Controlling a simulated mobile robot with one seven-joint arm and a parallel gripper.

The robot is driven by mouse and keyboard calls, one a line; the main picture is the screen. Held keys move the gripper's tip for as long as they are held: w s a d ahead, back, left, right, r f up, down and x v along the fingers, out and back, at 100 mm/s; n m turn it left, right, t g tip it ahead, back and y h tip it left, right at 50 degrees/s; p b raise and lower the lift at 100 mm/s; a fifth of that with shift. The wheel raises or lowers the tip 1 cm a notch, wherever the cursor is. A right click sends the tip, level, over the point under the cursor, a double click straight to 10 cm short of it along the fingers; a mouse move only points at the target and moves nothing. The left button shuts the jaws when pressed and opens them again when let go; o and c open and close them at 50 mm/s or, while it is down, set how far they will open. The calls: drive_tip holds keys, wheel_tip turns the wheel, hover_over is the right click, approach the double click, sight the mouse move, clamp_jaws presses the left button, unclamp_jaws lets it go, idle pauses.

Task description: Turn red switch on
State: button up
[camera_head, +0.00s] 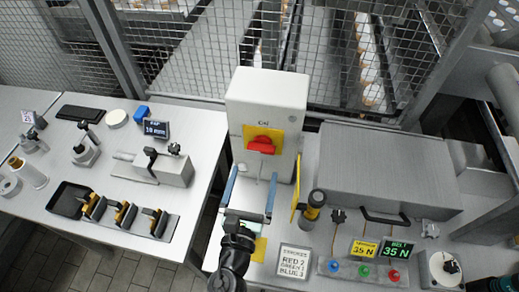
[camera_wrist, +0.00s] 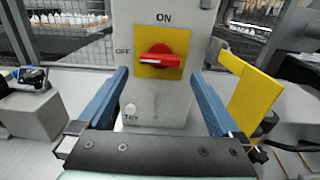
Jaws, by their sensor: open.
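The red switch (camera_head: 262,145) is a rotary knob on a yellow plate (camera_head: 277,134), on the front of a pale grey box (camera_head: 266,95). In the wrist view the red switch (camera_wrist: 158,60) lies nearly horizontal, its white mark at the left end by the word OFF; the word ON is above the plate. My gripper (camera_head: 253,172) is open and empty, its two blue fingers pointing at the box. In the wrist view my gripper (camera_wrist: 160,73) has one finger on each side of the box's lower front, with the knob between and slightly above the tips. No contact with the knob shows.
A yellow flat panel (camera_wrist: 253,88) stands close to the right finger, beside a black and yellow post (camera_head: 312,205). A sign (camera_head: 294,260) and coloured buttons (camera_head: 364,272) are at the front right. A left table (camera_head: 95,240) carries tools. Wire fencing stands behind.

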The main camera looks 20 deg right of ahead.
sight(260, 152)
drive_tip(key=x, duration=0.7)
drive_tip(key=shift+w+d, duration=0.25)
drive_tip(key=c, duration=1.1)
